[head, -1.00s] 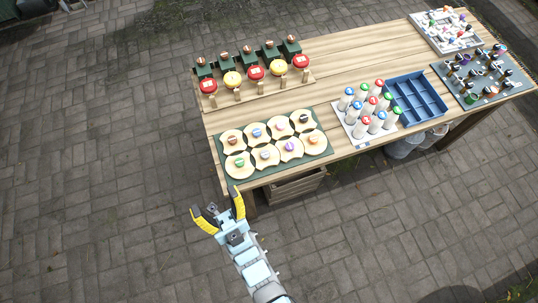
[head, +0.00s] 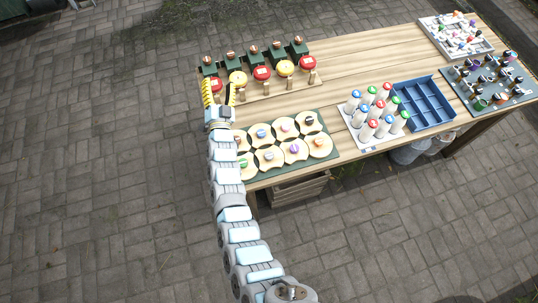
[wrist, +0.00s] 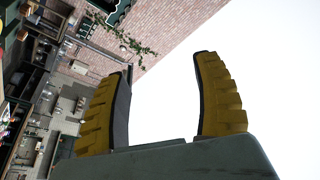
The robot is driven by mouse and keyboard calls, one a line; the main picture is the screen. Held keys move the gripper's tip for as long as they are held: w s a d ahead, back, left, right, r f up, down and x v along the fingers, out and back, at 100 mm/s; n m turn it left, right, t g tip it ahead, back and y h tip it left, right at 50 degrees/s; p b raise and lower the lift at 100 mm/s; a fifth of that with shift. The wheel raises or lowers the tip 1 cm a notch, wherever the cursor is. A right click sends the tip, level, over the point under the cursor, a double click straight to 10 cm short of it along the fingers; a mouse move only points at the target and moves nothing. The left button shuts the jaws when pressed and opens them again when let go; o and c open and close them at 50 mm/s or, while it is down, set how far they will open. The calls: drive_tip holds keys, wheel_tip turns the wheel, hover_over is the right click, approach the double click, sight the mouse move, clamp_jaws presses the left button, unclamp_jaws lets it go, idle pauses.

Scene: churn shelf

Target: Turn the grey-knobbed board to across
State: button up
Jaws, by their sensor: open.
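Several round cream boards with small coloured knobs lie in two rows on a dark green mat (head: 334,153) at the table's near left, in the head view. The knobs look blue, green, purple, orange and dark, but are too small to tell which is grey. My arm partly covers the boards at the left end. My gripper (head: 219,91) is open and empty, beyond the left end of the boards and close to the red and yellow discs. In the wrist view my gripper (wrist: 163,100) has its yellow fingers spread with nothing between them. No board shows there.
A rack of red and yellow discs (head: 262,73) with green boxes stands behind the boards. To the right are white cylinders (head: 373,128) with coloured caps, a blue divided tray (head: 424,103) and a grey board (head: 487,82) of small items. Bare wood (head: 365,65) lies at the back middle.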

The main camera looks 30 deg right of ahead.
drive_tip(key=w+g+y, duration=0.2)
drive_tip(key=w+y, duration=0.1)
drive_tip(key=w, duration=0.5)
drive_tip(key=n+g+y+b, duration=0.5)
drive_tip(key=g+b, duration=0.1)
drive_tip(key=g, duration=1.1)
hover_over(269, 155)
drive_tip(key=shift+f, duration=7.6)
wheel_tip(269, 155, down, 13)
drive_tip(key=shift+w+r, duration=0.1)
drive_tip(key=shift+r, duration=0.05)
drive_tip(key=shift+f, duration=0.7)
drive_tip(key=shift+c, duration=0.4)
